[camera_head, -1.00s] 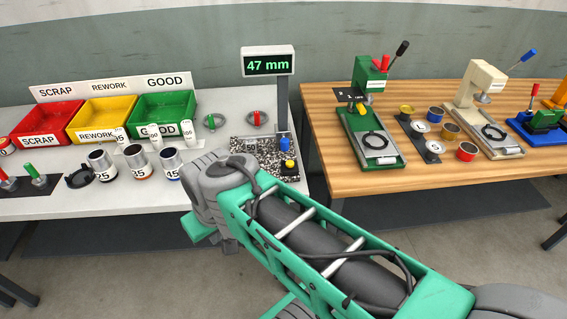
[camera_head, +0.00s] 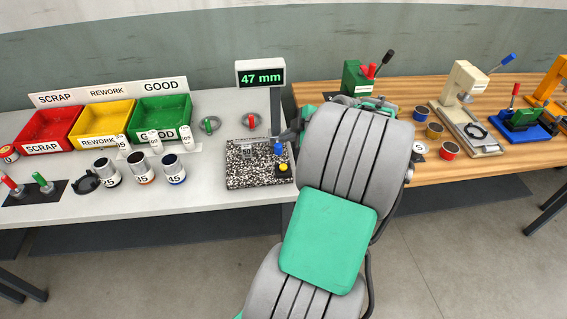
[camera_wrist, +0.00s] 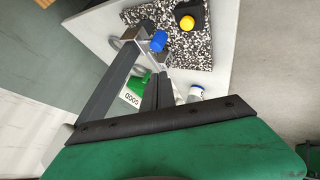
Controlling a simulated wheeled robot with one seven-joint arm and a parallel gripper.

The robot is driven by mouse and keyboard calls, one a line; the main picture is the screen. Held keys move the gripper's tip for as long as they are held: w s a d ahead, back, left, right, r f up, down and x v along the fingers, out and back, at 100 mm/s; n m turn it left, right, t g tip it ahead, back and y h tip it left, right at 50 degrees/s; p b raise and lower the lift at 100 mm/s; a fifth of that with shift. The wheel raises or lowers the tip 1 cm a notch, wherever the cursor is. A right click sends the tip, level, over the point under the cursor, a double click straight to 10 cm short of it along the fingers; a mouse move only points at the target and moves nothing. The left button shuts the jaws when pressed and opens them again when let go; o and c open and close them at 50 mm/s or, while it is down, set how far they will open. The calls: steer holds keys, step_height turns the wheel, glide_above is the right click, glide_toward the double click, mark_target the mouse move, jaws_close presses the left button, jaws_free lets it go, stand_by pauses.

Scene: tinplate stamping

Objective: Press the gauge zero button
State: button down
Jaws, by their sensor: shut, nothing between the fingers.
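The gauge stands on a speckled stone base (camera_head: 252,176) at the right end of the grey table. Its display (camera_head: 261,77) reads "47 mm". A round yellow button (camera_head: 283,167) sits at the base's front right corner, with a blue part (camera_head: 278,149) just behind it. The wrist view also shows the yellow button (camera_wrist: 187,22) and the blue part (camera_wrist: 158,41). My gripper (camera_wrist: 150,62) is shut and empty, its dark fingers near the blue part and apart from the yellow button. In the head view my arm hides most of the gripper.
Red (camera_head: 48,130), yellow (camera_head: 106,120) and green (camera_head: 163,112) bins stand at the left. Several cans (camera_head: 173,169) stand in front of them. A wooden table (camera_head: 430,172) with presses is at the right, partly behind my arm.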

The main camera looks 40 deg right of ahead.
steer(key=b, duration=0.4)
glide_above(286, 167)
step_height(286, 167, down, 8)
steer(key=shift+f, duration=0.1)
steer(key=shift+f+b, duration=0.35)
stand_by(1.7)
steer(key=shift+f+b, duration=0.4)
steer(key=shift+b, duration=0.3)
steer(key=shift+s+f+b, duration=0.1)
steer(key=shift+f+b, duration=0.4)
steer(key=shift+b, duration=0.15)
stand_by(0.4)
stand_by(0.4)
steer(key=shift+r+p, duration=0.3)
steer(key=shift+r, duration=0.65)
steer(key=shift+r, duration=0.1)
